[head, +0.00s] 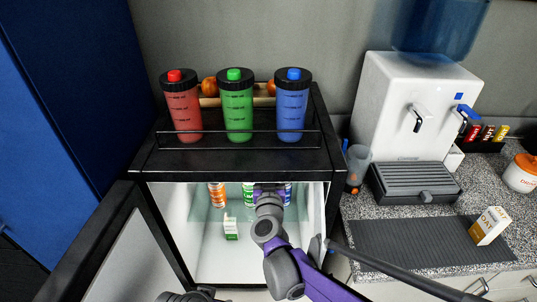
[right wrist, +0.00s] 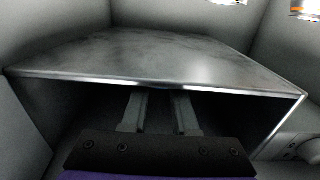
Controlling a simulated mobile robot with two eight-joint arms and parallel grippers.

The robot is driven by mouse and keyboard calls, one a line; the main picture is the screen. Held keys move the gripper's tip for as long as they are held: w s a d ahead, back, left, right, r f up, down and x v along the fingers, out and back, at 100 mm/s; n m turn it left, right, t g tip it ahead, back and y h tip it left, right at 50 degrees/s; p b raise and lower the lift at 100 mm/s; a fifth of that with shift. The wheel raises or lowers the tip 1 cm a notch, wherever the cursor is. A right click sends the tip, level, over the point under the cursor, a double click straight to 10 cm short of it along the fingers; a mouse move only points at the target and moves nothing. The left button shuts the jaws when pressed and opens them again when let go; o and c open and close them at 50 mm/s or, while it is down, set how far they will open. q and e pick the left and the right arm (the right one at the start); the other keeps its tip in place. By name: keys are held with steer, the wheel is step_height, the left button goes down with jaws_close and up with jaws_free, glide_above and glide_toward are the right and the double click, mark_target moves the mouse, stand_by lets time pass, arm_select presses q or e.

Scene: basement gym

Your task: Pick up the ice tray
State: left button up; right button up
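I cannot make out an ice tray in either view. My right arm reaches through the open front of a small black fridge (head: 240,166) in the head view, and its gripper end is hidden under the fridge top. In the right wrist view my right gripper (right wrist: 160,98) has its two fingers apart with nothing visible between them. The fingers point into the dark opening of a grey metal compartment (right wrist: 170,60), below its top plate. The inside of the compartment is too dark to read. My left gripper is not clearly in view.
Red (head: 183,108), green (head: 237,110) and blue (head: 291,110) bottles stand on the fridge top behind a rail. Inside are cans (head: 217,195) and a small green-white carton (head: 231,229). The fridge door (head: 125,262) stands open left. A water dispenser (head: 400,100) stands right.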

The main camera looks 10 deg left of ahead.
jaws_close()
steer(key=shift+r, duration=0.1)
steer(key=shift+r, duration=0.5)
steer(key=shift+s+r, duration=0.3)
steer(key=shift+r, duration=0.3)
steer(key=shift+s+r, duration=0.25)
steer(key=shift+r, duration=0.35)
steer(key=s+d, duration=0.1)
steer(key=s, duration=0.7)
steer(key=s+d, duration=0.2)
steer(key=s, duration=0.6)
steer(key=shift+s+d, duration=0.3)
